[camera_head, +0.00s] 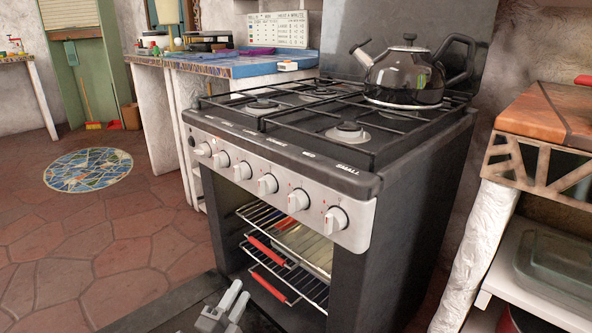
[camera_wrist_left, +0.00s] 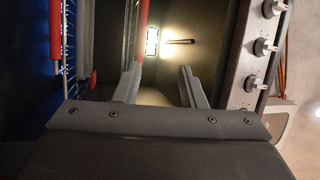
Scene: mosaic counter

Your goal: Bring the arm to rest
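My left gripper (camera_head: 237,292) is low in front of the stove (camera_head: 290,165), at the bottom of the head view. In the left wrist view the two fingers of this gripper (camera_wrist_left: 160,82) are apart with nothing between them. The oven is open, and its lowered dark door (camera_head: 160,308) lies beneath the gripper. Wire racks (camera_head: 300,283) with red grips (camera_head: 268,286) are inside, behind the gripper. The racks also show at the left of the left wrist view (camera_wrist_left: 70,45). I do not see my right gripper.
A black kettle (camera_head: 405,78) stands on the back right of the stove top. Knobs (camera_head: 268,184) stick out along the front panel. A tiled cabinet (camera_head: 550,115) is on the right and a blue-topped counter (camera_head: 235,65) behind left. The floor at left is clear around a round mosaic (camera_head: 88,170).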

